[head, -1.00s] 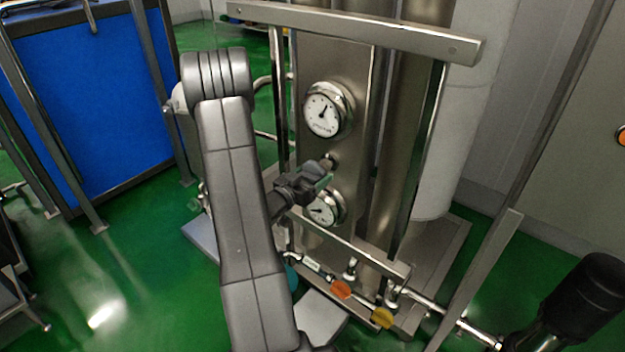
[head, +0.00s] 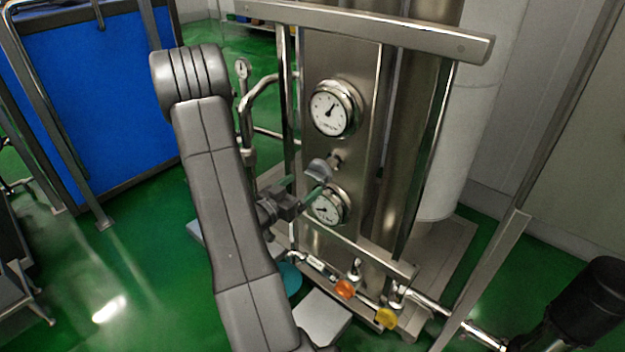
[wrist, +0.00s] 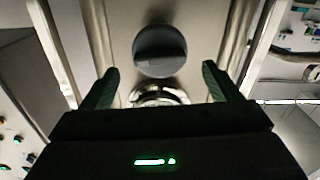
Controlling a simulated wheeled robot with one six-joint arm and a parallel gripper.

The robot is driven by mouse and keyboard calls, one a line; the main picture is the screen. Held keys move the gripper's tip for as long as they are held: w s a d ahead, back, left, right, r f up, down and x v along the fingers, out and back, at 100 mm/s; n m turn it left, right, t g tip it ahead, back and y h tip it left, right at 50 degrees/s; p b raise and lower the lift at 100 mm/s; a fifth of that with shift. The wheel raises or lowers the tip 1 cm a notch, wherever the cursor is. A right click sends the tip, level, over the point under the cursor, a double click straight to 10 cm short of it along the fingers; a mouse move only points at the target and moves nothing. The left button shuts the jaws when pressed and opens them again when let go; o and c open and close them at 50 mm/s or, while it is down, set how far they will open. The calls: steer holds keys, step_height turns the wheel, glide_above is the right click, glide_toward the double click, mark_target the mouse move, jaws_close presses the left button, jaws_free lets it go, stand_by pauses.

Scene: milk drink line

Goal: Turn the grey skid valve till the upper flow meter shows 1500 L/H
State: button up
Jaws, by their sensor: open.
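The grey skid valve (head: 319,170) is a round-edged knob on the steel panel, between two dial gauges. The upper flow meter (head: 335,108) has a white face with its needle pointing up and slightly right; its numbers are too small to read. The lower meter (head: 326,207) sits below the valve. My gripper (head: 303,190) is open and empty, just in front of and below-left of the valve, apart from it. In the wrist view the knob (wrist: 159,51) lies ahead, centred beyond the two spread fingertips, with a gauge rim (wrist: 159,95) below it.
A steel crossbar (head: 370,30) runs above the panel. Orange (head: 345,289) and yellow (head: 386,317) valve handles sit on pipes low down. A bent steel pipe (head: 262,92) stands left of the panel. Green floor (head: 130,270) is clear at left.

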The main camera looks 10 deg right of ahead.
mark_target(312, 178)
steer(key=v, duration=0.6)
stand_by(0.3)
steer(key=p+x, duration=0.1)
steer(key=x, duration=1.2)
steer(key=shift+w+d, duration=0.15)
steer(key=shift+d, duration=0.15)
steer(key=shift+a, duration=0.1)
